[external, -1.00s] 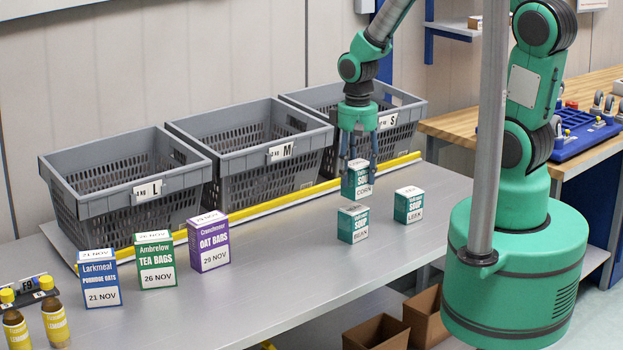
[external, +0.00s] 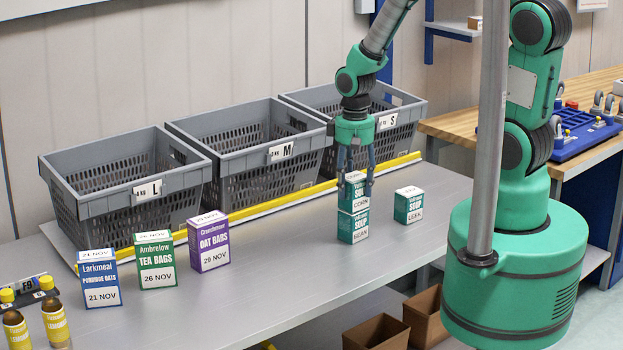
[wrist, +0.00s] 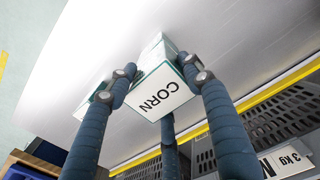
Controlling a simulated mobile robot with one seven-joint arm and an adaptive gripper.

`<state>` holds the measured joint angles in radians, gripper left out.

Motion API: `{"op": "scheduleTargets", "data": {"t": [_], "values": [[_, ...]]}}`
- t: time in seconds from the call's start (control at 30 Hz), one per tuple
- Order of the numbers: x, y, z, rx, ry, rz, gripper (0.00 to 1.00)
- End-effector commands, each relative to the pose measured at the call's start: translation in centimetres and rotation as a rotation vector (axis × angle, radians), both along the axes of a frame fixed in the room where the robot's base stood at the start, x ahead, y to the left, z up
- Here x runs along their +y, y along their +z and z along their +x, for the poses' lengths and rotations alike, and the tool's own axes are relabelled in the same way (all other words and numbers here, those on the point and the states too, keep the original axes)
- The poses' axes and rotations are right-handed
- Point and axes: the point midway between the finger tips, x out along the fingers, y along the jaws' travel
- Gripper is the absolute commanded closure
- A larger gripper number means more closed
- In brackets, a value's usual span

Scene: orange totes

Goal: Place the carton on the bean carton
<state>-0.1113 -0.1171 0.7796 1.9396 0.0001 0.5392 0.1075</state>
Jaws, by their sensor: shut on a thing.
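My gripper (external: 356,180) is shut on the corn soup carton (external: 353,192), a green and white box. The carton is upright, directly above the bean soup carton (external: 353,228), which stands on the table. The two look stacked, with the corn carton's bottom at or very near the bean carton's top; whether they touch I cannot tell. In the wrist view the white CORN top (wrist: 160,92) lies between my fingers and hides most of what is below.
A leek soup carton (external: 408,206) stands close to the right. Grey crates (external: 282,152) line the back behind a yellow rail (external: 320,189). Oat bars (external: 209,242), tea bags (external: 155,260) and porridge oats (external: 100,280) cartons stand at the left. The table between is clear.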

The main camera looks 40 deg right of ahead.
Motion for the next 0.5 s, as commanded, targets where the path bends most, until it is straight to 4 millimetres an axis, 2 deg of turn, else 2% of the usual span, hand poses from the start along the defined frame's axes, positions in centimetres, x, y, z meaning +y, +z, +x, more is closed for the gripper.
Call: {"op": "scheduleTargets", "data": {"t": [0.03, 0.07, 0.13, 0.5], "values": [[0.00, -0.18, 0.01, 0.000, 0.000, 0.000, 0.85], [0.00, -0.14, -0.01, 0.000, 0.000, 0.000, 0.44], [0.00, -0.11, -0.01, 0.000, 0.000, 0.000, 0.31], [0.00, 0.03, 0.00, 0.000, 0.000, 0.000, 0.31]]}}
